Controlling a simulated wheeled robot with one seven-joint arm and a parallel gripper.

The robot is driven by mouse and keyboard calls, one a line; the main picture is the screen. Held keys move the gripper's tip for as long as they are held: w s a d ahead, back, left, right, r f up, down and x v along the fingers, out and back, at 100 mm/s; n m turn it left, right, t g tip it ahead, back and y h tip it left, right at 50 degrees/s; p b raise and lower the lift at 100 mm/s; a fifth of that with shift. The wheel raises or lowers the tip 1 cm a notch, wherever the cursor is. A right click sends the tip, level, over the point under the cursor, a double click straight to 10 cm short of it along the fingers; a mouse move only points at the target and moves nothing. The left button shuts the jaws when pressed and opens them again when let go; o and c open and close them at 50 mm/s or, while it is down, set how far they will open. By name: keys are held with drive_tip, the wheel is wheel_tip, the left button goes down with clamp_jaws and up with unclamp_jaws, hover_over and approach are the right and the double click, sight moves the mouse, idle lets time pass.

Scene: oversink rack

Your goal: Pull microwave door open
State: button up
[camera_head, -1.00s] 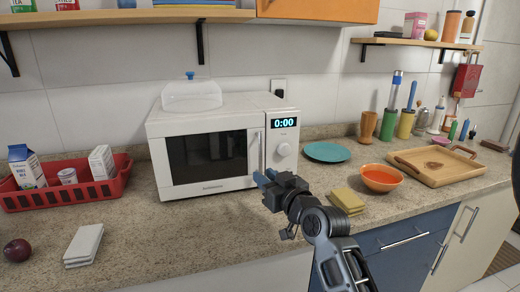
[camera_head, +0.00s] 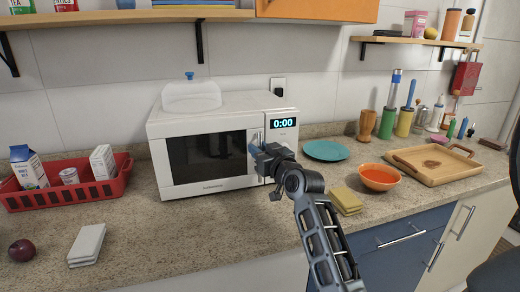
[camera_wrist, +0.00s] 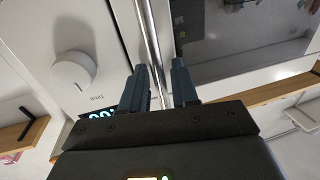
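The white microwave (camera_head: 160,150) stands on the counter with its door (camera_head: 207,155) shut and its display (camera_head: 283,123) reading 0:00. Its door handle (camera_wrist: 150,35) is a thin upright metal bar between the dark window (camera_wrist: 230,35) and the control knob (camera_wrist: 72,72). My gripper (camera_head: 254,148) is at the handle, hiding its lower part in the head view. In the wrist view, the blue fingers of my gripper (camera_wrist: 160,75) are apart, one on each side of the bar. Gaps show between the fingers and the bar, though contact deeper in is unclear.
A clear plastic cover (camera_head: 191,95) sits on the microwave. A yellow sponge stack (camera_head: 345,200), orange bowl (camera_head: 380,177) and teal plate (camera_head: 326,150) are at right. Counter before the door is clear.

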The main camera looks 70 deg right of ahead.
clamp_jaws()
idle(0.6)
